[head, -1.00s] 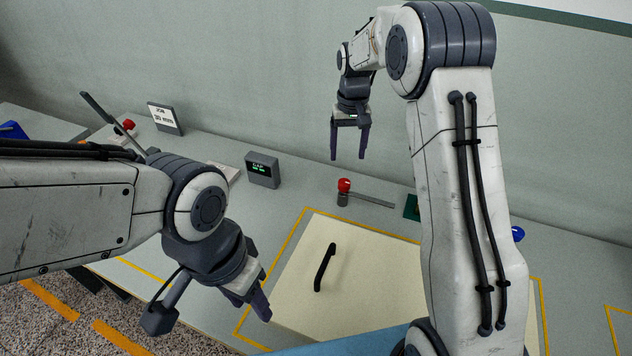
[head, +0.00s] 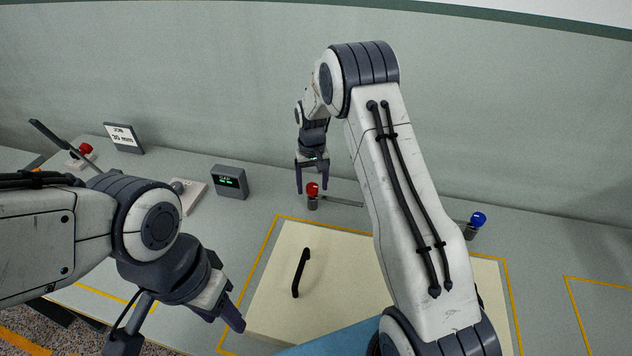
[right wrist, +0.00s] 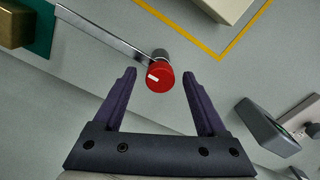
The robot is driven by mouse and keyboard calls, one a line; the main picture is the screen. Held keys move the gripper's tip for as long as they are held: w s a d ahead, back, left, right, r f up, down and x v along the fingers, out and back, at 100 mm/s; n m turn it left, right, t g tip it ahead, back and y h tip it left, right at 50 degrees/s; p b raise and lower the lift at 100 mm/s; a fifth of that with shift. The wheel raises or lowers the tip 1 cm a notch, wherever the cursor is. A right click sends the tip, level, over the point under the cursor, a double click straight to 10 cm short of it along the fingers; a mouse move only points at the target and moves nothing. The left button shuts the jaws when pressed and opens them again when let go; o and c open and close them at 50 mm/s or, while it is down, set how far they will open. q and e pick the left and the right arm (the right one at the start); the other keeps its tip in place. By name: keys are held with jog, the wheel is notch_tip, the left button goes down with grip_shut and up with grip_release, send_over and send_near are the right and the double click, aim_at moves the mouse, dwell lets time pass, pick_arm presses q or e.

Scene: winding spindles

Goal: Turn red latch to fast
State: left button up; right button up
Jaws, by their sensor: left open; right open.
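The red latch has a round red knob (head: 312,189) on a short grey post, with a flat metal bar (head: 342,201) reaching right from it. In the right wrist view the red knob (right wrist: 160,78) has a white mark and shows between the two fingertips, with a gap on each side. My right gripper (head: 312,184) is open at the knob; whether it touches is not clear. It also shows in the right wrist view (right wrist: 160,74). My left gripper (head: 226,312) is open and empty at the lower left, beside the cream panel.
A cream panel (head: 265,290) with a black handle (head: 301,272) lies in front of the latch. A display box (head: 230,182) stands left of it, a blue knob (head: 478,219) right. Another red knob (head: 86,149) and a sign (head: 124,138) are at the far left.

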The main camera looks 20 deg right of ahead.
jog(key=shift+c, duration=0.3)
grip_shut()
jog(key=shift+r, duration=0.1)
dwell(1.0)
